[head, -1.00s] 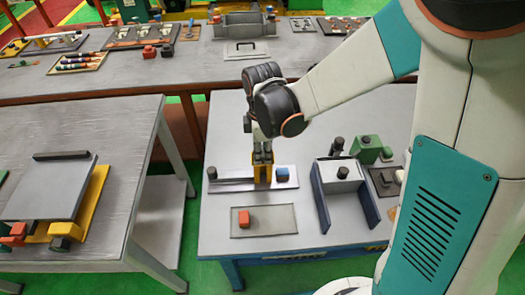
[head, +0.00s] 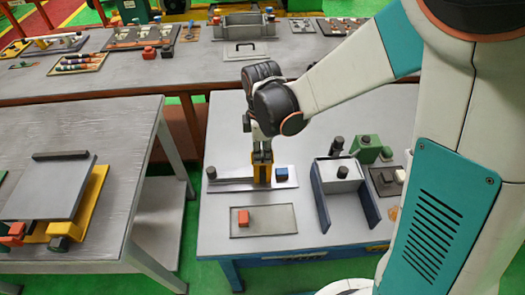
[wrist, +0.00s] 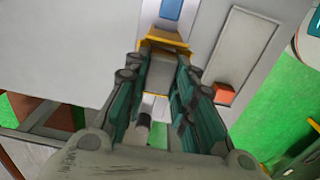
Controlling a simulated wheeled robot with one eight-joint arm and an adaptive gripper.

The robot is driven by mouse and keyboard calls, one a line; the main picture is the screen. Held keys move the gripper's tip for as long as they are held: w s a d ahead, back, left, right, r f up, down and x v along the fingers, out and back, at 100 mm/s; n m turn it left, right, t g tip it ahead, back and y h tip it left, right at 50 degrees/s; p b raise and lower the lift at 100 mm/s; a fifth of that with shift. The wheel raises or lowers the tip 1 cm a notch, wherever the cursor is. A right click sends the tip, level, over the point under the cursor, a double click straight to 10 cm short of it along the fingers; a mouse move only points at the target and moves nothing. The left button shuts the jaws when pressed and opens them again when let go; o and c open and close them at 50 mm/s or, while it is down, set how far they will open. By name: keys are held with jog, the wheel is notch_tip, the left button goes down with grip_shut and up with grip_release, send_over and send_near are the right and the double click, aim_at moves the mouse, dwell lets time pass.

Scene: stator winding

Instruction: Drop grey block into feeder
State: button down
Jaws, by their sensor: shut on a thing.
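My gripper (head: 262,152) points down over a yellow upright piece (head: 262,174), which looks like the feeder, on a long grey plate (head: 232,184). In the wrist view the fingers (wrist: 162,75) are shut on a grey block (wrist: 160,76). The yellow piece (wrist: 165,40) shows just past the fingertips and around the block's far end. I cannot tell how far the block is inside it. The block is hidden in the head view. A blue block (head: 281,174) sits on the plate just right of the yellow piece.
A dark knob (head: 211,173) stands at the plate's left end. In front, an orange block (head: 243,218) lies on a flat grey mat (head: 270,219). To the right is a blue-walled fixture (head: 320,199) and a green part (head: 366,150). The table's front left is clear.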

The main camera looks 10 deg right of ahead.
jog(key=shift+s+d+f+b, duration=0.1)
jog(key=shift+s+f+b, duration=0.35)
jog(key=shift+f, duration=0.3)
jog(key=c, duration=1.3)
grip_release()
jog(key=shift+s, duration=0.15)
jog(key=shift+w+f, duration=0.2)
jog(key=shift+w, duration=0.3)
jog(key=shift+s+r, duration=0.1)
jog(key=shift+r, duration=0.15)
jog(key=shift+r+p, duration=0.1)
jog(key=shift+p, duration=0.25)
jog(key=o, duration=0.6)
jog(key=shift+w, duration=0.2)
